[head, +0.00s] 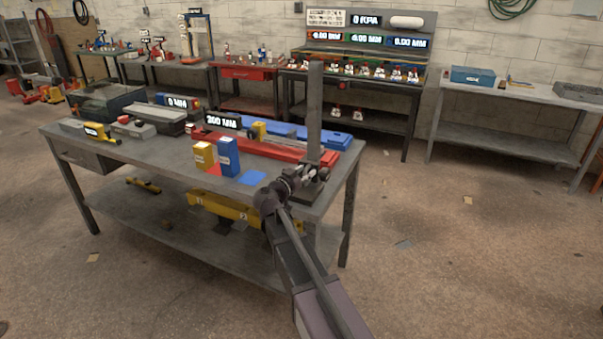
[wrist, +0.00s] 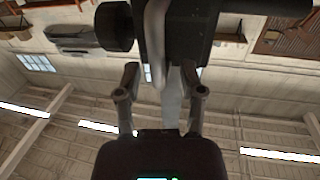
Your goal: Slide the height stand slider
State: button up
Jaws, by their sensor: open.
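The height stand, a tall grey column (head: 315,105) on a flat base, stands at the right end of the near workbench. A small dark slider low on the column is partly hidden by my arm. My gripper (head: 308,174) is at the column's lower part. In the wrist view, my gripper (wrist: 160,85) is open, with two separate fingers. A dark block (wrist: 185,30), probably the slider, a round black knob (wrist: 115,27) and a pale curved bar (wrist: 155,42) lie just beyond the fingertips. I cannot tell whether the fingers touch any of them.
On the near workbench (head: 100,148) are a red rail (head: 270,147), blue (head: 228,157) and yellow (head: 204,159) boxes, and a "200 MM" display (head: 222,121). The floor to the right is mostly open.

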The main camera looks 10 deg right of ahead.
grip_shut()
jog(key=shift+a, duration=0.4)
jog(key=shift+d+r, duration=0.1)
jog(key=shift+d, duration=0.1)
jog(key=shift+d+r+p, duration=0.15)
jog(key=shift+r+p, duration=0.45)
notch_tip(320, 180, up, 20)
jog(key=p, duration=2)
jog(key=shift+d+r, duration=0.1)
jog(key=shift+r, duration=0.05)
